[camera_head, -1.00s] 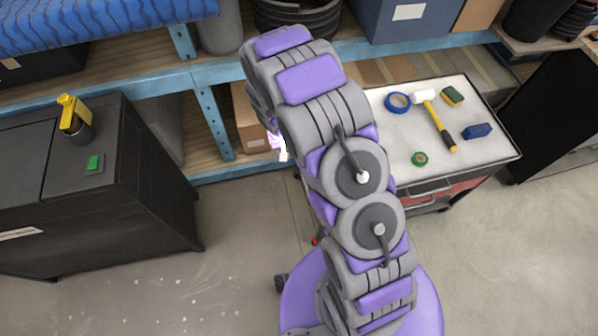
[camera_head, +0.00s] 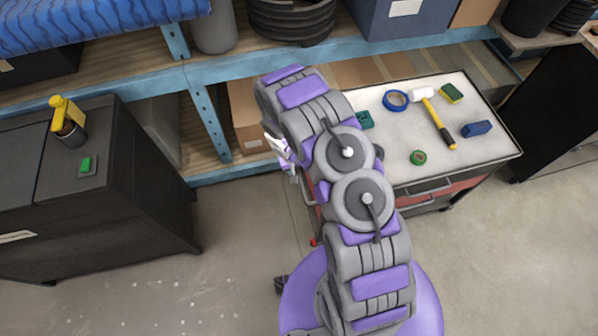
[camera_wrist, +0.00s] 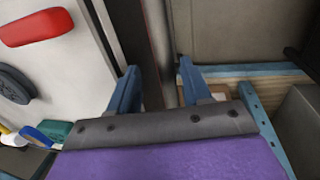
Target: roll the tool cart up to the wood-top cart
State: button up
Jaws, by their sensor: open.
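The tool cart (camera_head: 420,165) has a pale top, dark rim and red-edged drawers, and stands right of my arm. Its top holds tools and also shows at the left of the wrist view (camera_wrist: 75,75). My gripper (camera_head: 284,152) is in the air by the cart's left side, partly hidden by my arm. In the wrist view its two blue fingers (camera_wrist: 158,88) are apart, with the cart's dark edge and a grey bar beyond. I cannot tell whether the bar lies between them. A wood-topped unit (camera_head: 520,43) at the upper right may be the wood-top cart; most is cut off.
A black cabinet (camera_head: 110,200) with a yellow-topped item (camera_head: 66,118) stands at left. Blue-framed shelving (camera_head: 260,68) runs along the back, with a cardboard box (camera_head: 246,125) low down. Concrete floor (camera_head: 225,275) is clear between the cabinet and my base.

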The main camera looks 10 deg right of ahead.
jog(key=shift+f, duration=0.65)
jog(key=shift+a+f, duration=0.1)
jog(key=shift+a, duration=0.35)
jog(key=shift+d, duration=0.4)
jog(key=c, duration=0.4)
jog(key=shift+a, duration=0.15)
grip_shut()
